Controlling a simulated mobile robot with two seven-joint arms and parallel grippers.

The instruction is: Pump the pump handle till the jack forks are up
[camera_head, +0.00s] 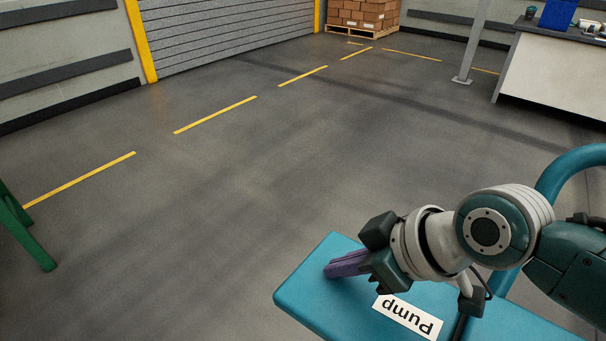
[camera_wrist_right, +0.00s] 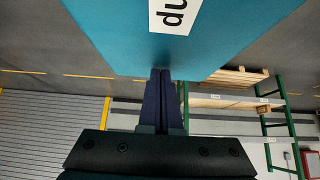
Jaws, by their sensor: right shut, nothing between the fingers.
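A flat teal plate (camera_head: 310,297) with a white label (camera_head: 407,316) reading "pump", upside down here, lies at the bottom right of the head view. It is the only part marked for the pump handle. My right gripper (camera_head: 343,266) is over the plate's far left part, its purple fingers shut and empty. In the right wrist view the shut fingers (camera_wrist_right: 161,80) reach to the edge of the teal plate (camera_wrist_right: 110,30); I cannot tell whether they touch it. A curved teal tube (camera_head: 560,172) shows behind my right arm. The jack forks and my left gripper are out of view.
A green frame leg (camera_head: 30,240) stands at the left edge. Boxes on a pallet (camera_head: 362,28) are at the back, and a white counter (camera_head: 552,75) is at the upper right. The grey floor with yellow dashes is clear in the middle.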

